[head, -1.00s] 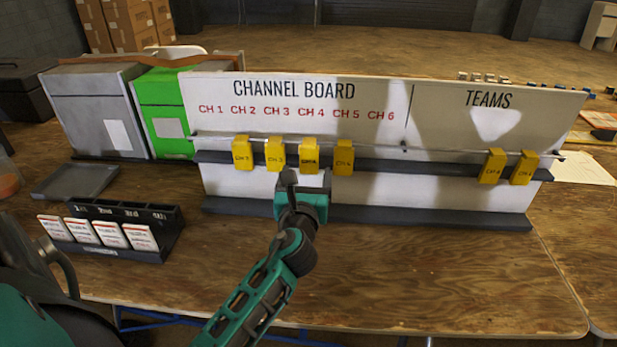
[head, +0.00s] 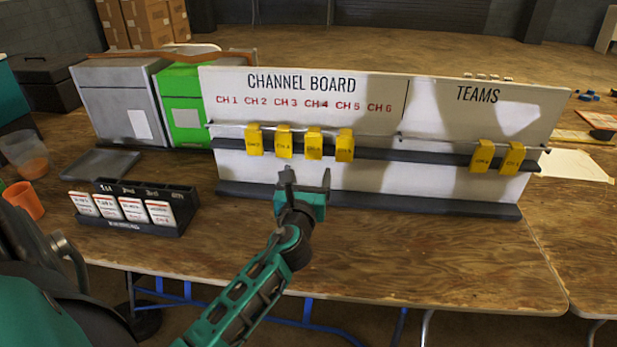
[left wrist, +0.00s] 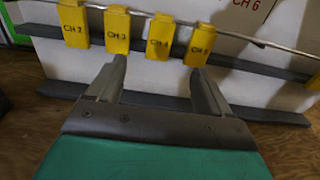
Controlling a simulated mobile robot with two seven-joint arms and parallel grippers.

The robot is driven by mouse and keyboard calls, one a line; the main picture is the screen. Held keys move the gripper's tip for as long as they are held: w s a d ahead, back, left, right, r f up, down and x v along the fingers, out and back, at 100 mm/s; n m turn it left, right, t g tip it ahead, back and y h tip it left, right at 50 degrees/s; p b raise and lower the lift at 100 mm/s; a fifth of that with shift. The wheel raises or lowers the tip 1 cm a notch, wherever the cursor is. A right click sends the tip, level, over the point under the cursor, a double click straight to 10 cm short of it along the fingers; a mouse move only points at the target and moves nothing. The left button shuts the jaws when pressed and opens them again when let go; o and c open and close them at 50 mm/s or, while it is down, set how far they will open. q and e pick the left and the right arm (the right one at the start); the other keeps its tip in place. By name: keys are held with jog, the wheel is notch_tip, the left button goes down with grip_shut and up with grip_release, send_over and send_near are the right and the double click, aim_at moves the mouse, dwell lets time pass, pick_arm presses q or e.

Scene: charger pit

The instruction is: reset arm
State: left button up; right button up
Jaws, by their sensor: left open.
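My left gripper (head: 306,180) is in front of the channel board (head: 430,100), below the left row of yellow tags (head: 314,145). Its fingers are open with nothing between them. In the left wrist view the gripper (left wrist: 160,72) points at the board's lower part, and tags marked CH 2, CH 3, CH 4 and CH 5 (left wrist: 200,45) hang on the rail just beyond the fingertips. Two more yellow tags (head: 483,156) hang on the right, under TEAMS. My right gripper is in neither view.
A black rack (head: 150,191) with white-and-red cards stands on the table at left. Behind it are a grey tray (head: 100,164), a grey bin (head: 115,90) and a green bin (head: 180,90). An orange cup (head: 22,200) is far left. The table front right is clear.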

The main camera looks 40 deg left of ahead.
pick_arm(q)
jog(key=s+d+f+n+g+h, duration=0.2)
jog(key=s+d+f+n+g, duration=0.15)
jog(key=s+n, duration=0.45)
jog(key=s+d+f+n+g+h, duration=0.1)
jog(key=s+d+f+n+g, duration=0.3)
jog(key=n, duration=0.6)
jog(key=s+d+f+n+g+h, duration=0.1)
jog(key=s+d+n+g+h, duration=0.15)
jog(key=s+d+n, duration=0.4)
jog(key=s+d+f+n+g+h, duration=0.2)
jog(key=s+d+n+h, duration=0.15)
jog(key=s, duration=0.55)
jog(key=w+d+f+t+h, duration=0.1)
jog(key=w+f+t+h, duration=0.1)
jog(key=w+f+t, duration=0.5)
jog(key=shift+w+d+f+m, duration=0.3)
jog(key=shift+d+f, duration=0.1)
jog(key=shift+f, duration=0.45)
